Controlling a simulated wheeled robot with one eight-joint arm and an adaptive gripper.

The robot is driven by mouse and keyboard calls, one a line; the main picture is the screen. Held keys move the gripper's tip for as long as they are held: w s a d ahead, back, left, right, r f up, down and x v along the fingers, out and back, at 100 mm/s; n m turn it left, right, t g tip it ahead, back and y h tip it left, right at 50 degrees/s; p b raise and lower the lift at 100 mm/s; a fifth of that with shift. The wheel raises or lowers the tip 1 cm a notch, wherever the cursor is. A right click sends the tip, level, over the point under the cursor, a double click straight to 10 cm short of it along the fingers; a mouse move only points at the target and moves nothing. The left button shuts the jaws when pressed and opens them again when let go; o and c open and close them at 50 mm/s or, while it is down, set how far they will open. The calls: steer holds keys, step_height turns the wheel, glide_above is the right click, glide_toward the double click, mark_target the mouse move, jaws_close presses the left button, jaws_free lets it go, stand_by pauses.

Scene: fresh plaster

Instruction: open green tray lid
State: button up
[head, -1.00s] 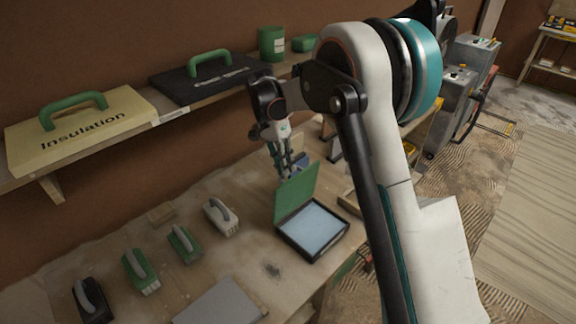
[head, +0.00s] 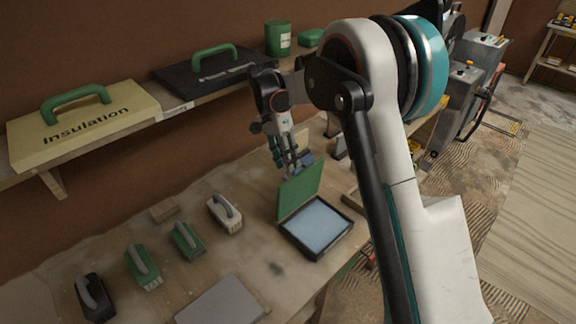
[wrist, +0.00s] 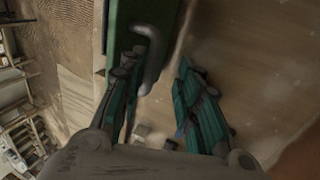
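The green tray lid (head: 300,192) stands steeply raised along the back edge of a black tray (head: 336,245) with a pale blue inside. My gripper (head: 290,168) is behind the lid, near its upper edge, pointing down. In the wrist view the green lid (wrist: 118,40) is at upper left, with a grey handle (wrist: 157,50) on its face. My gripper (wrist: 163,72) shows two fingers spread apart; the left one is close to the lid and handle, the right one is clear of them. Whether the left finger touches the lid I cannot tell.
Several handled floats, such as a white one (head: 225,213) and a green one (head: 187,240), lie left of the tray. A grey slab (head: 222,302) lies in front. A shelf above holds a yellow Insulation case (head: 80,130), a black case (head: 205,78) and a green cup (head: 278,40).

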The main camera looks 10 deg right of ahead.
steer(key=v, duration=0.9)
steer(key=shift+r, duration=0.25)
steer(key=shift+a, duration=0.1)
steer(key=s+d+r+n+t+y, duration=0.1)
steer(key=s+d+r+n+t, duration=0.2)
steer(key=s+d+r, duration=0.35)
steer(key=s+d+r+n+t+y, duration=0.1)
steer(key=s+d+r+n+t, duration=0.15)
steer(key=s, duration=0.75)
steer(key=s+d+f+n+t, duration=0.2)
steer(key=s+f, duration=0.1)
steer(key=s, duration=0.5)
steer(key=s+d+f+n+t, duration=0.2)
steer(key=s+n+t, duration=0.1)
steer(key=s, duration=0.5)
steer(key=shift+s+d+f, duration=0.15)
steer(key=shift+s+f, duration=0.1)
steer(key=shift+f, duration=0.15)
